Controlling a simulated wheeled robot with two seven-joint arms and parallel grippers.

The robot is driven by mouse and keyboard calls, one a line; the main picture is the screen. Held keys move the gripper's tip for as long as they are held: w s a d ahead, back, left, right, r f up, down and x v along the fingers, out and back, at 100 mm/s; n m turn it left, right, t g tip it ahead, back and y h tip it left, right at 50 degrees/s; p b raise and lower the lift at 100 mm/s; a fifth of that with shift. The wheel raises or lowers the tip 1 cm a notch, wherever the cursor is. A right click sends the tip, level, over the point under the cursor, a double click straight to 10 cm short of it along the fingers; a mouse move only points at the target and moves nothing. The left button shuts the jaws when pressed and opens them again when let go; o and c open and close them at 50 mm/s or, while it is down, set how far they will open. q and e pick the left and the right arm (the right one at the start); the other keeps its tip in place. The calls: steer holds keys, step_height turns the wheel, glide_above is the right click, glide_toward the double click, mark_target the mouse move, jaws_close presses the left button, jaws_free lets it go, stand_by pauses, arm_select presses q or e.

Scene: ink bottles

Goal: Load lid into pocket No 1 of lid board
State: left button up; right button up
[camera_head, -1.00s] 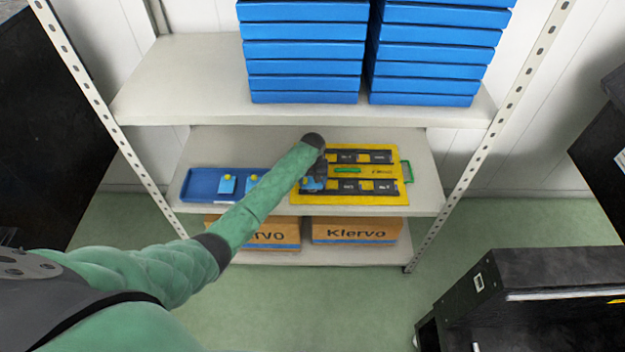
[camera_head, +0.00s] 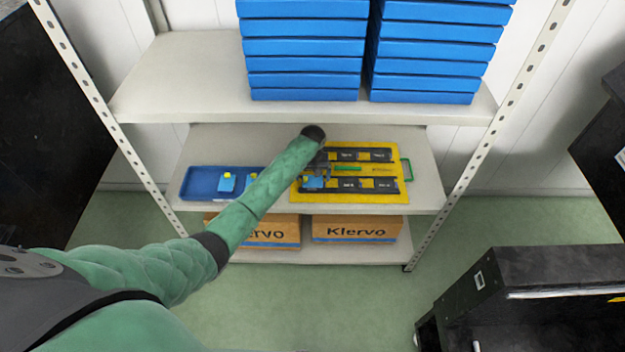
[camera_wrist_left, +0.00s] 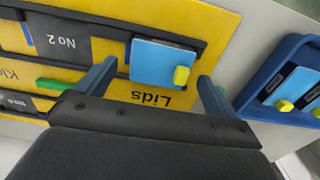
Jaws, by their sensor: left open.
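A blue square lid (camera_wrist_left: 162,62) with a yellow knob lies on the yellow lid board (camera_head: 385,198), at the end of a dark strip beside the "No 2" plate (camera_wrist_left: 62,43). This lid also shows in the head view (camera_head: 312,183), partly under my gripper. I cannot tell whether it sits fully flat in its pocket, and no "No 1" mark is readable. My left gripper (camera_wrist_left: 153,86) is open, its fingers apart on either side of the lid with gaps, not clasping it. My right gripper is not in view.
A blue tray (camera_head: 190,190) with more blue lids (camera_head: 227,183) stands left of the board. The upper shelf (camera_head: 180,80), with stacked blue boxes (camera_head: 305,65), hangs above and behind. Cardboard boxes (camera_head: 357,228) are below. Shelf posts (camera_head: 492,140) flank both sides.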

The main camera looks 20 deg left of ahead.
mark_target(312, 181)
arm_select(q)
step_height(312, 181, up, 10)
steer(key=b, duration=0.2)
steer(key=s+d+f+m+t+h, duration=0.1)
steer(key=s+d+f+m+t, duration=0.2)
steer(key=s, duration=0.5)
steer(key=s+d+f+t+h, duration=0.1)
steer(key=s+d+f, duration=0.2)
steer(key=s+d, duration=0.3)
steer(key=s+a+f+m+g, duration=0.1)
steer(key=s+a+f, duration=0.1)
steer(key=s+f, duration=1.4)
steer(key=s+a+f+m+g+y, duration=0.1)
steer(key=s+a+f, duration=0.1)
steer(key=s+f, duration=1.4)
steer(key=s, duration=0.6)
steer(key=shift+s+f+g, duration=0.15)
steer(key=shift+f+g, duration=0.05)
steer(key=shift+g, duration=0.1)
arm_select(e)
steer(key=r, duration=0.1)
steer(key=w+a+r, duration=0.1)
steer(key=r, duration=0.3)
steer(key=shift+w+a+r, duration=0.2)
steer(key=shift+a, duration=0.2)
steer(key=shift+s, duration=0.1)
arm_select(q)
steer(key=shift+a, duration=0.15)
